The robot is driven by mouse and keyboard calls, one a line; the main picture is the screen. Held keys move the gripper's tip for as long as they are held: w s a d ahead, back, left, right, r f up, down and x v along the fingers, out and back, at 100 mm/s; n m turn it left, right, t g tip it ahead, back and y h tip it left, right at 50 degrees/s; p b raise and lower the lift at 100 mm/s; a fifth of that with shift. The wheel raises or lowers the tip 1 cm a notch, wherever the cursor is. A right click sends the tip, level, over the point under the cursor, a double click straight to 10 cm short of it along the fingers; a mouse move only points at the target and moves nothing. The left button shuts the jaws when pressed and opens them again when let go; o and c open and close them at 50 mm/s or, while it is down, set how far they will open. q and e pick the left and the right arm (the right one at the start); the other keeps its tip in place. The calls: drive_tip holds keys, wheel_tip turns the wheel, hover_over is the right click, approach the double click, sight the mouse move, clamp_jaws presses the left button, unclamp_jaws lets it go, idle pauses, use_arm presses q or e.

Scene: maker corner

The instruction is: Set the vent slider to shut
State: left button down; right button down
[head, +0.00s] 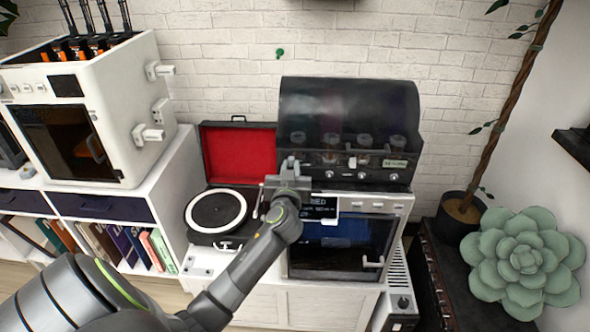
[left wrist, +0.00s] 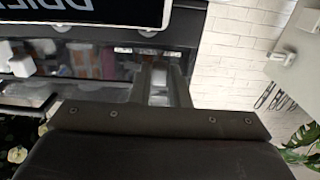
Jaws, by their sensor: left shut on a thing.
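My left gripper (head: 290,164) reaches up to the left end of the front of the black hooded unit (head: 347,110), and it covers that part in the head view. In the left wrist view my left gripper (left wrist: 161,85) is shut, its fingers around a small pale tab, the vent slider (left wrist: 158,99). Two small pale labels (left wrist: 125,50) sit by the fingers, too small to read, so I cannot tell the slider's setting. My right gripper is in neither view.
Below the unit is a white appliance with a dark glass door (head: 340,243) and a display (head: 320,204). An open red-lined record player (head: 216,209) stands left of it. A white printer (head: 88,105) is further left, a succulent (head: 525,255) at right.

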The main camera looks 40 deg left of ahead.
use_arm(q)
drive_tip(key=c, duration=1.7)
unclamp_jaws()
drive_tip(key=shift+a, duration=0.1)
drive_tip(key=o, duration=0.3)
drive_tip(key=shift+s+a, duration=0.15)
drive_tip(key=shift+o, duration=0.2)
drive_tip(key=shift+s+d+f, duration=0.1)
drive_tip(key=shift+s+d, duration=0.3)
drive_tip(key=shift+s, duration=0.05)
drive_tip(key=b+v, duration=0.3)
drive_tip(key=v, duration=1.3)
drive_tip(key=shift+b, duration=0.4)
drive_tip(key=shift+d, duration=0.1)
